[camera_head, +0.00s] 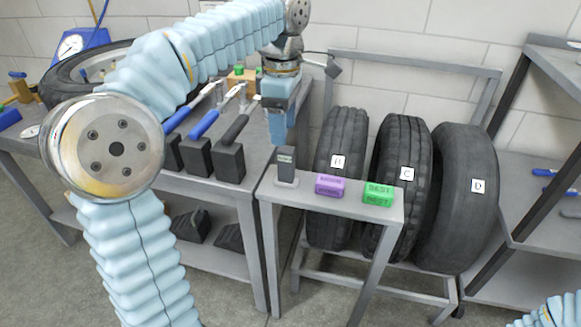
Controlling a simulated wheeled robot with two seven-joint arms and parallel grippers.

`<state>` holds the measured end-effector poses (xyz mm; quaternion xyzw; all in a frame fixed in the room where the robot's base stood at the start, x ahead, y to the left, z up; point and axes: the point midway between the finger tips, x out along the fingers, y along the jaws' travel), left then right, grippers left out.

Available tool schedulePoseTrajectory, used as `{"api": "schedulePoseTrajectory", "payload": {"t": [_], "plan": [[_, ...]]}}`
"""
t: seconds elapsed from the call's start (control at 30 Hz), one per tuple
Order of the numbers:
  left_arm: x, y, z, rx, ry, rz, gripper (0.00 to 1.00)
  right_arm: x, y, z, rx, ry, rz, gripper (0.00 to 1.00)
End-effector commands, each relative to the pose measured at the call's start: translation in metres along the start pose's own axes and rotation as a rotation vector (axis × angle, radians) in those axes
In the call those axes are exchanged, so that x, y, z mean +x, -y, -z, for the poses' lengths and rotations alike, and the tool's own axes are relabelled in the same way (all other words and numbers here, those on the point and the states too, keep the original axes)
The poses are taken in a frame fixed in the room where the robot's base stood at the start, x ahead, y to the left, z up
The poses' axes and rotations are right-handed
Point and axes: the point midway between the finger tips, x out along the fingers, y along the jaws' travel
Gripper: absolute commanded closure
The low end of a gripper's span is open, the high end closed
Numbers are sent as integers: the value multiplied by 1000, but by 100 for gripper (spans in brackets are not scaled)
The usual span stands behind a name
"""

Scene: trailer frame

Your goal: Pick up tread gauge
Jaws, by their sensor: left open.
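A small dark grey upright device on a lighter base, which looks like the tread gauge (286,162), stands at the left end of the small grey table (300,203). My left gripper (278,142) points down just above and slightly left of the gauge's top in the picture. It is open and holds nothing that I can see. Its fingers are seen nearly edge-on, so the gap between them is hard to see. My right gripper is out of view; only a bit of blue sleeve shows at the bottom right corner.
A purple block (330,184) and a green block (378,194) lie right of the gauge. Tyres B (337,215), C (402,215) and D (460,215) stand in a rack behind. Blue- and black-handled tools in dark holders (228,162) stand on the left bench.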

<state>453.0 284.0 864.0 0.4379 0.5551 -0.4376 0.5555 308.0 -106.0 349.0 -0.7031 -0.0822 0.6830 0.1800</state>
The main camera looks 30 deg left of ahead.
Motion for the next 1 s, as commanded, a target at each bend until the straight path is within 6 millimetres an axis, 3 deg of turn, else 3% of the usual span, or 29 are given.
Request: {"api": "schedulePoseTrajectory", "payload": {"t": [0.03,0.2,0.43,0.63,0.97,1.0], "plan": [[15,0,0,0,-2,4,44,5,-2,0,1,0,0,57],[45,0,0,0,-1,3,44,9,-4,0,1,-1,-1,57],[65,-2,-1,0,-1,2,44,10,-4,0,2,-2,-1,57],[97,-5,-4,0,-1,2,44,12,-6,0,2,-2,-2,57],[107,-5,-4,0,0,0,44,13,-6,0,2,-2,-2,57],[107,-5,-4,0,-1,0,48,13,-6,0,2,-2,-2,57]]}}
